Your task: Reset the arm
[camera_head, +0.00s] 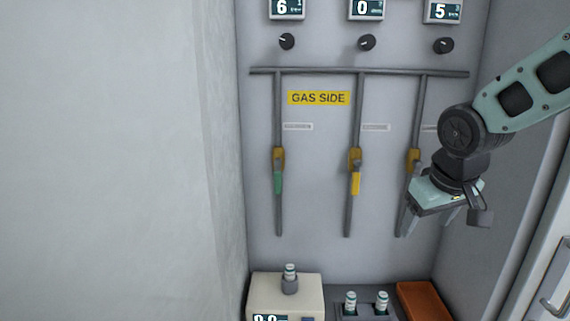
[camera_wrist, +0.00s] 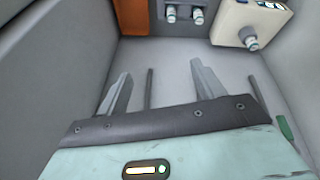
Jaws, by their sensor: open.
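My gripper (camera_head: 428,228) hangs at the right of the head view, in front of the grey back panel and near the lower part of the rightmost pipe. Its fingers point down and stand apart with nothing between them. My teal arm (camera_head: 522,88) reaches in from the upper right.
Three pipes carry a green handle (camera_head: 278,182), a yellow handle (camera_head: 355,183) and a partly hidden right valve (camera_head: 413,158). Below stand a cream device (camera_head: 262,288) with a vial, a dark rack (camera_head: 368,313) with two vials, and an orange tray (camera_head: 425,300). A wall (camera_head: 110,160) fills the left.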

